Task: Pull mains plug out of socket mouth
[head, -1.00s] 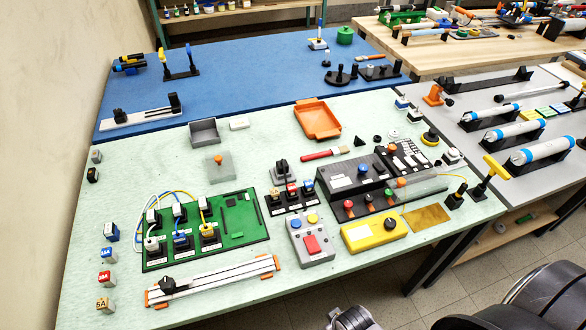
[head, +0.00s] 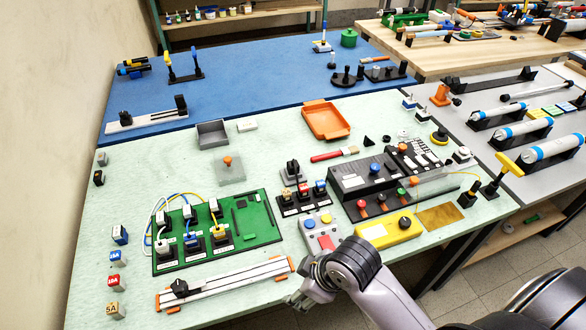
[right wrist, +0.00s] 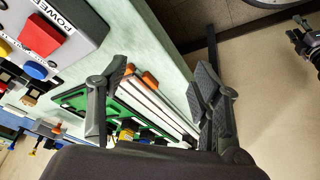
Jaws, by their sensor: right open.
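I cannot make out for certain which piece is the mains plug or its socket mouth. Short plugs with cables, one white (head: 164,245), one blue (head: 191,239) and one yellow (head: 219,233), sit upright in black sockets along the front of the green board (head: 260,238). The green board also shows in the right wrist view (right wrist: 75,98). My right gripper (head: 300,299) is open and empty by the table's front edge, right of and nearer than the board. Its two spread fingers show in the right wrist view (right wrist: 160,85). My left gripper is not in view.
A silver rail (head: 230,283) lies in front of the board, close to my right gripper. A grey control box (head: 311,240) with a red button stands behind it, beside a yellow box (head: 400,231). Labelled blocks (head: 116,282) line the left edge.

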